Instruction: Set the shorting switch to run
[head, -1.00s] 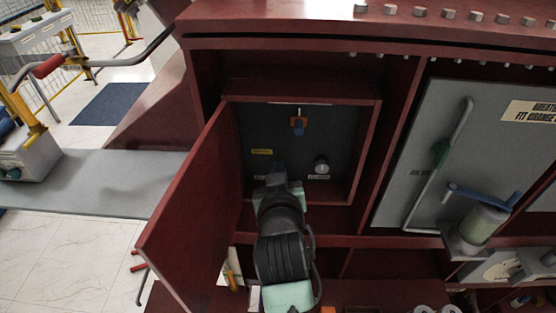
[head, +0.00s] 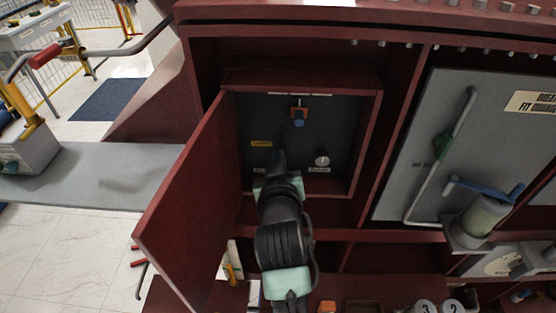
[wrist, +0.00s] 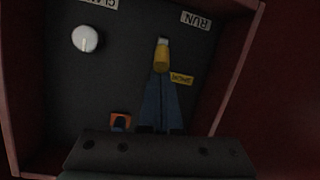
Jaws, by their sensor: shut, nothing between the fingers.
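In the wrist view, a yellow lever with a pale tip (wrist: 162,54), which looks like the shorting switch handle, stands in the dark recessed panel (wrist: 125,70). A RUN label (wrist: 196,20) lies beyond its tip to the right. A small yellow label (wrist: 182,78) lies right of the lever. My gripper (wrist: 161,76) is shut, its blue fingertips meeting at the lever's near end in this view; I cannot tell whether they touch it. In the head view, my gripper (head: 279,156) reaches into the box and hides the lever. The yellow label (head: 261,143) shows left of it.
A white knob (head: 322,160) sits right of my gripper. An orange bracket with a blue part (head: 299,113) is above. The red door (head: 188,205) stands open at left. The box's red frame (head: 368,145) surrounds the panel closely.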

